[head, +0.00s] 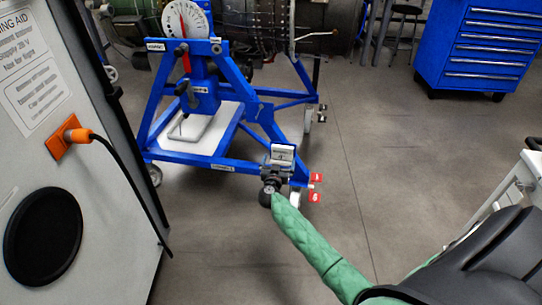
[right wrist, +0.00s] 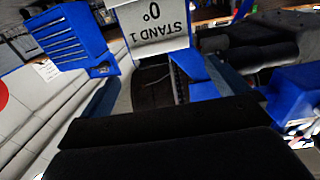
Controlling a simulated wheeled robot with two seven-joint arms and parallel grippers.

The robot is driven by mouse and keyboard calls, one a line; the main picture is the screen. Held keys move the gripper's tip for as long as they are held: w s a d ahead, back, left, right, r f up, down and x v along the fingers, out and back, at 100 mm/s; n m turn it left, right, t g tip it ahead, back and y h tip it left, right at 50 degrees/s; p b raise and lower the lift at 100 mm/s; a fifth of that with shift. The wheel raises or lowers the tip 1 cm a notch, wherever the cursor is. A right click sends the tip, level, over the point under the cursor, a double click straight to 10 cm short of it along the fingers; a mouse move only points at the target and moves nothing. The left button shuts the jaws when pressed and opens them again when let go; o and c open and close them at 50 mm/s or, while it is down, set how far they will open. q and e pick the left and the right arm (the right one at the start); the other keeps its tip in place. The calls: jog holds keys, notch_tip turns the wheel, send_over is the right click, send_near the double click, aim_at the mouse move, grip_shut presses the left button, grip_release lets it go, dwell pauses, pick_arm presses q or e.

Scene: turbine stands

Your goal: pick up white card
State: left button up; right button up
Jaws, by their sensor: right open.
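A small white card (head: 283,153) with dark print stands above the front corner of the blue turbine stand (head: 220,167) in the head view. My right gripper (head: 272,176), at the end of the green-sleeved arm, is open just below the card. It looks small and dark, and I cannot tell whether it touches the card. In the right wrist view, a white card (right wrist: 152,30) reads "STAND 1 0°" upside down, beyond the dark gripper parts that fill the lower picture. My left gripper is out of view.
The stand carries a round white dial (head: 186,24) with a red pointer and a pale base plate (head: 195,130). Red tags (head: 315,196) hang by its corner. A grey cabinet (head: 60,150) stands at left, a blue drawer cabinet (head: 480,45) at back right. The middle floor is clear.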

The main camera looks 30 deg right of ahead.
aim_at(282, 148)
jog(key=shift+b+x, duration=0.8)
jog(key=shift+x, duration=2.9)
jog(key=c, duration=0.7)
